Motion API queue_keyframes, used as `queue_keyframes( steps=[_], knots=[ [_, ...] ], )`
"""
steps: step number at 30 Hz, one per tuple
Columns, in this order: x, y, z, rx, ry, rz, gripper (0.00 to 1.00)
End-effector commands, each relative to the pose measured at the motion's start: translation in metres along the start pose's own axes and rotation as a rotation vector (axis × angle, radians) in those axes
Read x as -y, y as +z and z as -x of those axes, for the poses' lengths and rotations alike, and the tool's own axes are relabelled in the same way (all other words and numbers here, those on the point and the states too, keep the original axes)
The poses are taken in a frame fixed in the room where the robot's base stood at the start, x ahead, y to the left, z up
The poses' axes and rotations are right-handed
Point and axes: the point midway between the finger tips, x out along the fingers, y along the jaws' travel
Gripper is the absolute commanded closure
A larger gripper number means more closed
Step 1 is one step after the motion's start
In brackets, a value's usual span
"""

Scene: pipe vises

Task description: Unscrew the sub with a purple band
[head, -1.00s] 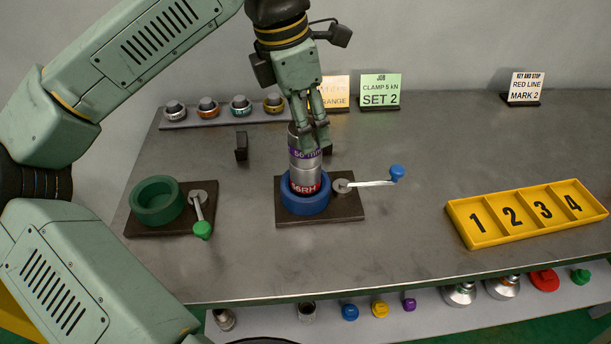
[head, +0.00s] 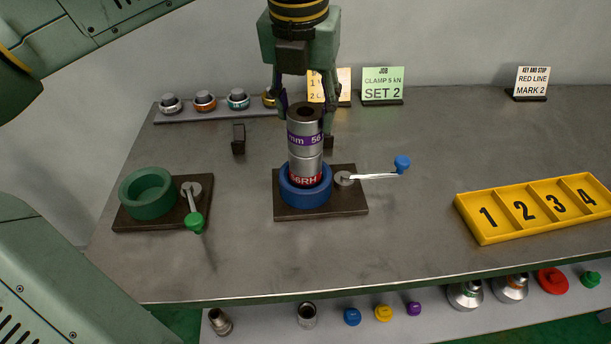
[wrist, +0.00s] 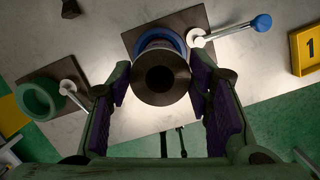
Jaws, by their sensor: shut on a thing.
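The sub with a purple band (head: 304,139) is a grey steel cylinder with an open bore. It stands upright on a lower piece with a red band (head: 306,179) marked "6RH". That piece sits in the round blue vise (head: 305,194) on a dark base plate. My gripper (head: 306,112) comes from behind and above, its fingers either side of the sub's upper part. In the wrist view the sub's top (wrist: 162,75) shows between the purple-padded fingers of my gripper (wrist: 161,85). The gripper is shut on the sub. The joint between sub and lower piece shows no clear gap.
The vise's blue-knobbed handle (head: 375,175) sticks out right. A green vise (head: 149,194) with its handle stands left. A yellow numbered tray (head: 466,215) lies right. Signs and a rack of rings (head: 205,103) stand at the back. The front middle of the table is clear.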

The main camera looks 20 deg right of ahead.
Motion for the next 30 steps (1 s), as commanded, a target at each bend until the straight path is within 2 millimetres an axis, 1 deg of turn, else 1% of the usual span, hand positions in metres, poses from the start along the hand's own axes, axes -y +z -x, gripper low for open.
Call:
queue_keyframes(
  steps=[1, 3, 6, 9, 17, 20, 30],
  knots=[
    [-0.0010, -0.0007, -0.0036, 0.001, 0.026, 0.087, 0.88],
    [-0.0003, 0.0001, 0.0002, -0.001, 0.039, 0.176, 0.88],
    [0.0004, 0.0002, 0.0012, -0.002, 0.052, 0.257, 0.88],
    [0.0003, 0.0000, 0.0004, -0.002, 0.058, 0.291, 0.88],
    [0.0002, 0.0000, 0.0003, -0.001, 0.058, 0.295, 0.88],
    [0.0004, 0.0003, 0.0014, -0.002, 0.071, 0.352, 0.88],
    [0.0006, 0.0006, 0.0022, -0.002, 0.167, 0.821, 0.88]
  ],
)
